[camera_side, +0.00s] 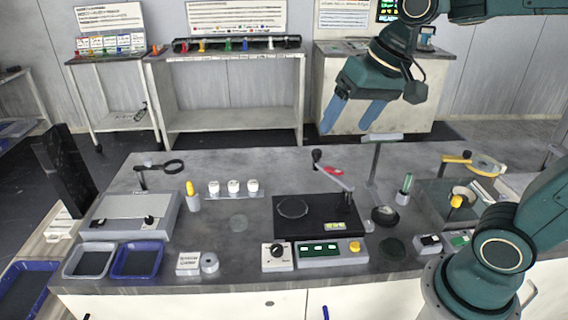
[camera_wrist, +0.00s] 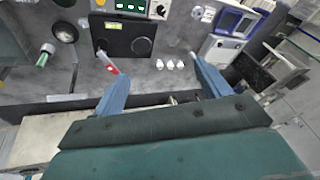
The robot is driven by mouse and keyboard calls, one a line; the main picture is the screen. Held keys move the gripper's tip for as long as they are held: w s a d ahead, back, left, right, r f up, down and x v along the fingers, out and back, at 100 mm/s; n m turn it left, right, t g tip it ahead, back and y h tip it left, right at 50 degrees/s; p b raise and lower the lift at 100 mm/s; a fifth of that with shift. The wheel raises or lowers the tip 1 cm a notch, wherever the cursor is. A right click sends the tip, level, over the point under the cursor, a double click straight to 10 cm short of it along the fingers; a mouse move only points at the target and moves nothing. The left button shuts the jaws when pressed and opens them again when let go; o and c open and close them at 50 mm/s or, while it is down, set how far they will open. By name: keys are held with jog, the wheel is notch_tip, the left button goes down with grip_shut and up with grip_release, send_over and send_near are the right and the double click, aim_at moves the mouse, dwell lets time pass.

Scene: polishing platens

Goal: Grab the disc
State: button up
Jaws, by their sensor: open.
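My gripper (camera_side: 347,128) is open and empty, high above the back of the bench. In the wrist view its blue fingers (camera_wrist: 155,67) are spread wide with nothing between them. A faint grey disc (camera_side: 238,223) lies flat on the bench, left of the black polishing unit (camera_side: 345,217). A thin-rimmed round platen (camera_side: 293,207) is on the unit's black top, which also shows in the wrist view (camera_wrist: 118,42). Which disc the task means cannot be told.
A swing arm (camera_side: 333,172) stands up behind the unit. Three white-capped jars (camera_side: 233,188), a magnifier (camera_side: 172,167) and a yellow bottle (camera_side: 192,195) stand left. A tall stand (camera_side: 376,165) and a green-topped holder (camera_side: 404,190) are right.

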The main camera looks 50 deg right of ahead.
jog(key=w+f+m+g, duration=0.1)
jog(key=w+f+m, duration=0.15)
jog(key=w, duration=0.75)
jog(key=m+g+y, duration=0.3)
jog(key=m, duration=0.9)
send_over(238, 220)
jog(key=d, duration=0.3)
jog(key=shift+n, duration=0.25)
jog(key=shift+a+f, duration=0.15)
jog(key=shift+f, duration=16.2)
jog(key=shift+f, duration=0.1)
jog(key=shift+a+x, duration=0.2)
jog(key=shift+x, duration=2.25)
jog(key=shift+s, duration=0.2)
jog(key=shift+c, duration=0.3)
jog(key=c, duration=1.1)
